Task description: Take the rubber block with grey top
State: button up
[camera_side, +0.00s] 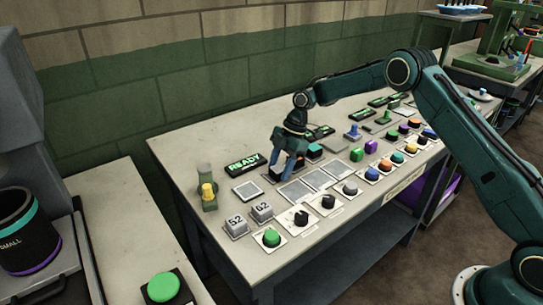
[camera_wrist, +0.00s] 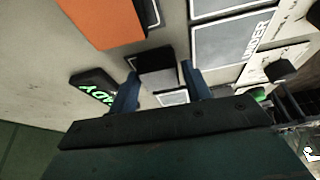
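A black block with a dark grey top (camera_wrist: 157,56) lies between the two blue fingers of my gripper (camera_wrist: 160,72) in the wrist view. A narrow gap shows beside each fingertip, so my gripper looks open around the block, not pressing on it. In the side view my gripper (camera_side: 287,168) points down at the bench near the READY sign, and its fingers mostly hide the grey-topped block. An orange-topped block (camera_wrist: 100,20) is close by in the wrist view. A teal-topped block (camera_side: 314,150) stands to the right of my gripper in the side view.
The READY sign (camera_side: 243,163) is left of my gripper. Flat framed panels (camera_side: 295,191) lie in front. Several knobs and coloured buttons line the bench's front side.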

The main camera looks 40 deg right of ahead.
aim_at(280, 168)
jog(key=c, duration=0.6)
jog(key=shift+r, duration=0.15)
notch_tip(280, 168, up, 10)
dwell(0.3)
dwell(0.4)
